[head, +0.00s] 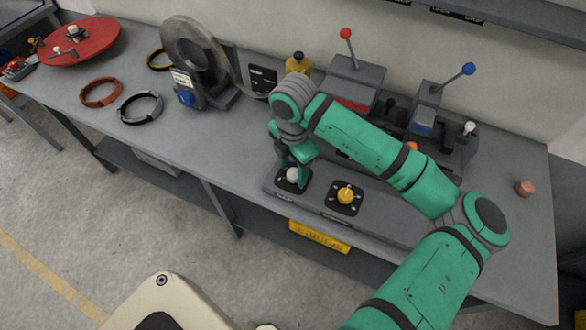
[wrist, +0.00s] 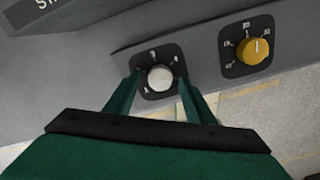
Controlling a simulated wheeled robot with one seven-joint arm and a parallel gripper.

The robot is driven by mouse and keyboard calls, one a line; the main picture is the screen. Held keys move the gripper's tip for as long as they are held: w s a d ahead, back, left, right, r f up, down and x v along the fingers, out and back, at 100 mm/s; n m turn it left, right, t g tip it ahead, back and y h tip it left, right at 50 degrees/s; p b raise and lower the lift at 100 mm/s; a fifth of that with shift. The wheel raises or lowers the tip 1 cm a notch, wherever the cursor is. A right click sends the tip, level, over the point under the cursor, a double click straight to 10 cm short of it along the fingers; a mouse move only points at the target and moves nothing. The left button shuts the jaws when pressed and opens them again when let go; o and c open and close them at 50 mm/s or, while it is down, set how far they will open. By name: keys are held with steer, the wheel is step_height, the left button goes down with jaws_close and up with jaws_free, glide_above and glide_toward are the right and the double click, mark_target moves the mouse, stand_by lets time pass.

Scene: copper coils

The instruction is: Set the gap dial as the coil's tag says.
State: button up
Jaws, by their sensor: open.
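Two dials sit on the sloped front panel. One has a pale round knob (head: 293,174) on a black plate; the other has a yellow knob (head: 345,195). In the wrist view, the pale knob (wrist: 160,78) lies between the fingertips of my open gripper (wrist: 160,82), one finger on each side; I cannot tell if they touch it. The yellow knob (wrist: 255,51) has numbers around it and a white pointer line near the top. I cannot tell which is the gap dial. A white tag (head: 181,78) hangs by the large grey ring (head: 193,45); its text is too small to read.
Orange (head: 100,92) and black-and-silver (head: 140,107) rings lie on the left bench, with a red disc (head: 80,40) beyond. Behind the panel stand levers with red (head: 345,33) and blue (head: 468,69) balls. A copper-coloured piece (head: 525,187) sits at right.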

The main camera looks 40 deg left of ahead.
steer(key=shift+w+f, duration=0.15)
steer(key=shift+f, duration=0.15)
steer(key=shift+w, duration=0.1)
steer(key=shift+d, duration=0.2)
steer(key=shift+c, duration=1.2)
steer(key=c, duration=0.6)
steer(key=shift+a, duration=0.15)
steer(key=shift+c, duration=1.1)
steer(key=shift+s+a, duration=0.15)
steer(key=shift+s, duration=0.25)
